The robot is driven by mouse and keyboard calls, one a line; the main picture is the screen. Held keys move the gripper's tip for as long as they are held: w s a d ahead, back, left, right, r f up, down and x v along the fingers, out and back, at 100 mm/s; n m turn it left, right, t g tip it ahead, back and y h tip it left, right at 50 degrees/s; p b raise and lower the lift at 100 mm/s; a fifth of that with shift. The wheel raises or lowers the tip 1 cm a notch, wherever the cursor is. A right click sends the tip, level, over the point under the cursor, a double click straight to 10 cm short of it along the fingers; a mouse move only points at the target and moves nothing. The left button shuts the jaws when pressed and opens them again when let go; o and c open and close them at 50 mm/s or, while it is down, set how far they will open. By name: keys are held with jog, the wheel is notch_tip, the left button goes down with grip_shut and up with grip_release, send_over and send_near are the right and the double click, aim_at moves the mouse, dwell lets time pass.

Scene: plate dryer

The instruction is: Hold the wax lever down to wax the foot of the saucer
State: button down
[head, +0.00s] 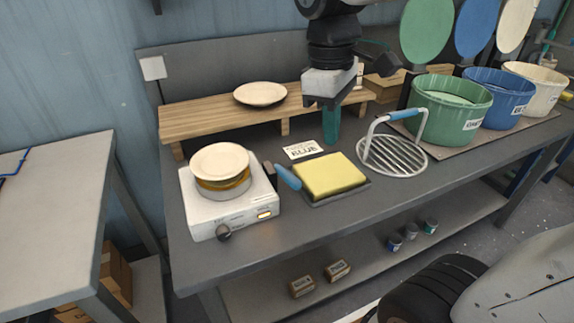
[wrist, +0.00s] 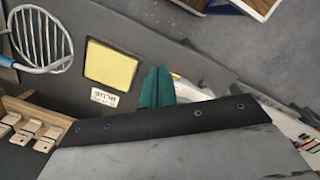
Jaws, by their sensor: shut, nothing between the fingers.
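The wax machine (head: 205,215) is a white box at the left end of the bench, with a dark knob and a lit orange lamp on its front. A cream saucer (head: 220,158) rests on top of its round pot (head: 225,187); the saucer's foot is hard to make out. The wax lever (head: 288,177) has a blue grip and sticks out on the machine's right side, by the yellow sponge. My gripper (head: 331,128) has teal fingers, shut and empty, pointing down behind the sponge, apart from the lever. The fingers also show in the wrist view (wrist: 157,88).
A wire rack (head: 393,155) with a blue handle stands right. Another saucer (head: 260,93) sits on the wooden shelf (head: 205,112). Green (head: 450,108) and blue (head: 497,95) buckets stand farther right.

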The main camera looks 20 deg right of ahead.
jog(key=w+a+n+g, duration=0.15)
jog(key=w+n, duration=0.25)
jog(key=w, duration=0.4)
jog(key=n+g+h, duration=0.2)
jog(key=n, duration=0.5)
send_over(291, 177)
jog(key=w+a, duration=0.3)
jog(key=w, duration=0.2)
notch_tip(291, 177, down, 3)
jog(key=shift+w+a+f+t, duration=0.1)
jog(key=shift+w+f+t, duration=0.05)
jog(key=shift+f+t, duration=0.1)
jog(key=x, duration=1.4)
jog(key=shift+a, duration=0.15)
jog(key=shift+a, duration=0.1)
